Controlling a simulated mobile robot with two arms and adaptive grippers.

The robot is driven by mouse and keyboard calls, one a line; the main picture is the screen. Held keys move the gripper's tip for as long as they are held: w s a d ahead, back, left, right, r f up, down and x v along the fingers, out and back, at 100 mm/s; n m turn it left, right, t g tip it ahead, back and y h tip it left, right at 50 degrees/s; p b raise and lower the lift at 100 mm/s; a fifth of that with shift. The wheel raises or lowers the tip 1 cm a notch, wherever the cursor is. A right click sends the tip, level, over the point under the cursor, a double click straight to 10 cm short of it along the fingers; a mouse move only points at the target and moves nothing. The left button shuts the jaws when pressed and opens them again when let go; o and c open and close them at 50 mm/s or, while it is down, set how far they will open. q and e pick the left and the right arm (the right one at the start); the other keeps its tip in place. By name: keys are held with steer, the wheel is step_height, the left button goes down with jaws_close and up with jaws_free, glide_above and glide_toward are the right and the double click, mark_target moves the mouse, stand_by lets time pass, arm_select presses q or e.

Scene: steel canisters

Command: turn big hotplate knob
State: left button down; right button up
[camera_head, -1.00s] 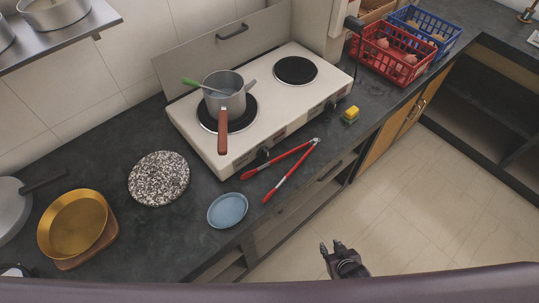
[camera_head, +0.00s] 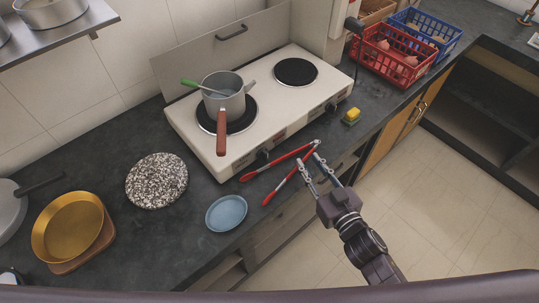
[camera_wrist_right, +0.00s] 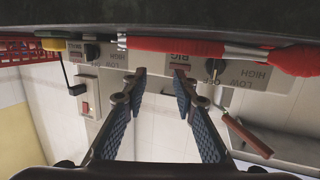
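The white two-burner hotplate (camera_head: 272,110) stands on the dark counter. The left-hand dark front knob (camera_head: 262,154) is under the burner with the pot. In the right wrist view, which is upside down, this knob (camera_wrist_right: 206,50) is beside the "BIG" label, partly behind the tongs. The other knob (camera_head: 330,106) is farther right and also shows in the right wrist view (camera_wrist_right: 91,51). My right gripper (camera_head: 312,168) is open and empty at the counter's front edge, apart from the knobs. Its spread fingers (camera_wrist_right: 160,76) point at the hotplate front. My left gripper is out of view.
Red-handled tongs (camera_head: 286,168) lie open before the hotplate, near my right gripper. A pot (camera_head: 224,102) with a brown handle sits on the left burner. A yellow-green sponge (camera_head: 351,115) and blue plate (camera_head: 227,212) are nearby.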

mark_target(268, 154)
steer(key=s+a+n+y, duration=0.1)
steer(key=a+y, duration=0.1)
steer(key=a+n+g+y, duration=0.1)
steer(key=a+y, duration=0.1)
steer(key=s+a+n+y, duration=0.1)
steer(key=a, duration=0.1)
steer(key=shift+s+a+r+n+y, duration=0.2)
steer(key=shift+s+n+y, duration=0.1)
steer(key=shift+s+y, duration=0.1)
steer(key=p+x, duration=0.1)
steer(key=x, duration=0.6)
steer(key=shift+w+a+f, duration=0.1)
steer(key=shift+w+a, duration=0.15)
steer(key=shift+c, duration=0.6)
jaws_close()
